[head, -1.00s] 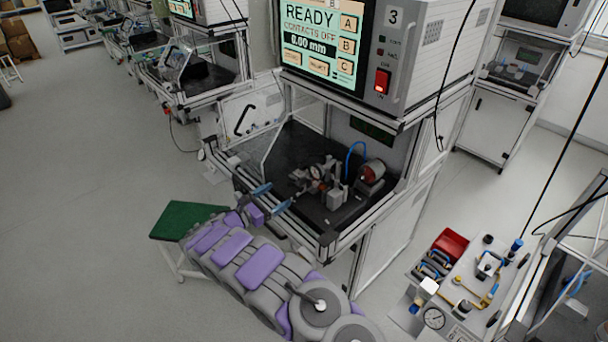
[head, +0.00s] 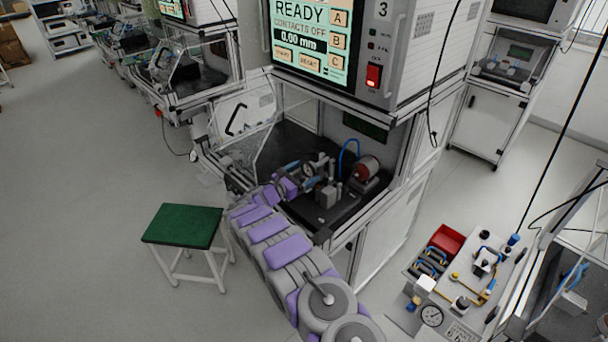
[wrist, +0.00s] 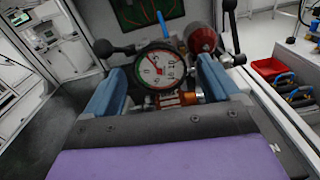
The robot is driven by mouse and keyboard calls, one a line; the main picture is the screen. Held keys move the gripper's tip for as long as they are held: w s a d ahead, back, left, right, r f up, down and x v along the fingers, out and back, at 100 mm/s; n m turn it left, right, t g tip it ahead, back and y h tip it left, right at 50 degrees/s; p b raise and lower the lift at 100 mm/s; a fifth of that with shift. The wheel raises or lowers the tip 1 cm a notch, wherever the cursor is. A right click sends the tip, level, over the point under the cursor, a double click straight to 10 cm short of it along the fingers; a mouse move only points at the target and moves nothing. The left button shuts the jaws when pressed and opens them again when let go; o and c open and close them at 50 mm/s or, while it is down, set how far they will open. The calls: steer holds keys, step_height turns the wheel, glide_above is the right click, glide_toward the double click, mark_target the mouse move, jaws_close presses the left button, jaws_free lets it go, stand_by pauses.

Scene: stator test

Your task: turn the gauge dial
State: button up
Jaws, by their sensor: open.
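The gauge dial (wrist: 158,68) has a round white face, a black rim and a red needle. In the wrist view it faces me between the two blue fingers of my gripper (wrist: 155,85). The fingers are apart, one on each side of the dial. I cannot tell whether either finger touches the rim. In the head view my gripper (head: 300,174) is inside the test bench, at the dial (head: 308,170), which is small and partly hidden there by the fingers and fixture.
A red motor-like cylinder (head: 368,168) and a blue hose (head: 346,150) stand right of the dial. The bench frame (head: 318,240) borders the work area. A screen (head: 312,38) reads READY, CONTACTS OFF, 0.00 mm. A green stool (head: 185,226) stands left on open floor.

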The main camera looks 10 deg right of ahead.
steer(key=shift+w, duration=0.15)
steer(key=shift+r, duration=0.1)
steer(key=c, duration=1.1)
